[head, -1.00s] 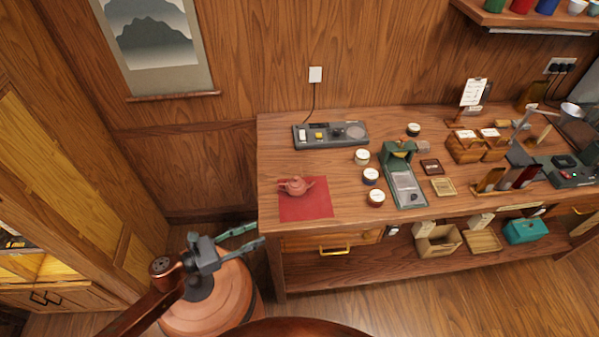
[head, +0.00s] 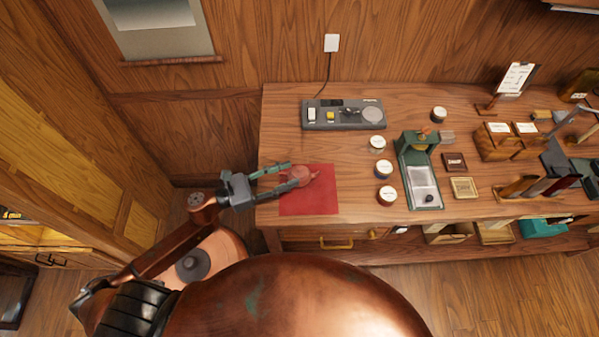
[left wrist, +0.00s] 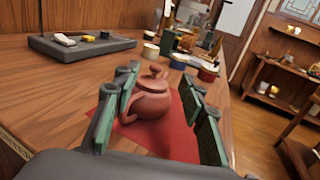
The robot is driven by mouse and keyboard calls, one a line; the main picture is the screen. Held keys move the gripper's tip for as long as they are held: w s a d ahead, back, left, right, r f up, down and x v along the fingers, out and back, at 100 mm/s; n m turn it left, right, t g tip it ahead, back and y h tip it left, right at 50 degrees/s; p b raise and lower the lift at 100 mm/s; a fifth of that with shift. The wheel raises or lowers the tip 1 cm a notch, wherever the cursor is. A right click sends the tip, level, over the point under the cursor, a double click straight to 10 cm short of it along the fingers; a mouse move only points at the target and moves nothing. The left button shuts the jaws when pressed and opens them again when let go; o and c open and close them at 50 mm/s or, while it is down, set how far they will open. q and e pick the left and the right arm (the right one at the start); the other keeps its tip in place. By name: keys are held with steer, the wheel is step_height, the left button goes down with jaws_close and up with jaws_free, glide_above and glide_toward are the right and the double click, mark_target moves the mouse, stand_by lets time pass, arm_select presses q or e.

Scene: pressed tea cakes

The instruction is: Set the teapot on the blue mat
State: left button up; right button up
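A reddish-brown clay teapot (head: 304,175) stands upright on a red mat (head: 315,205) at the left end of the counter. It also shows in the left wrist view (left wrist: 153,100), on the red mat (left wrist: 187,108). My left gripper (head: 291,175) is open, with one green-padded finger on each side of the teapot. In the left wrist view the teapot's body sits between the fingers (left wrist: 160,88), and I cannot tell whether either finger touches it. No blue mat shows in these frames. My right gripper is not in view.
A grey control panel (head: 345,114) lies behind the mat on the counter (head: 283,140). Several round tins (head: 386,195) and a green press (head: 421,175) stand to the right. Wooden stands and boxes (head: 503,140) are farther right. Bare counter lies between mat and tins.

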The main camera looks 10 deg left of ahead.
mark_target(297, 169)
arm_select(q)
steer(key=x, duration=0.3)
steer(key=shift+w+r, duration=0.25)
steer(key=shift+w, duration=0.25)
steer(key=shift+w+d, duration=0.35)
steer(key=shift+d, duration=0.15)
steer(key=shift+f, duration=0.1)
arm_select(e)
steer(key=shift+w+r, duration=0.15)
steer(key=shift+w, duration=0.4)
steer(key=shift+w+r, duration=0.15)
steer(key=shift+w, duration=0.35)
arm_select(q)
steer(key=shift+c, duration=0.3)
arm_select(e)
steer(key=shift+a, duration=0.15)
arm_select(q)
steer(key=c, duration=1)
jaws_close()
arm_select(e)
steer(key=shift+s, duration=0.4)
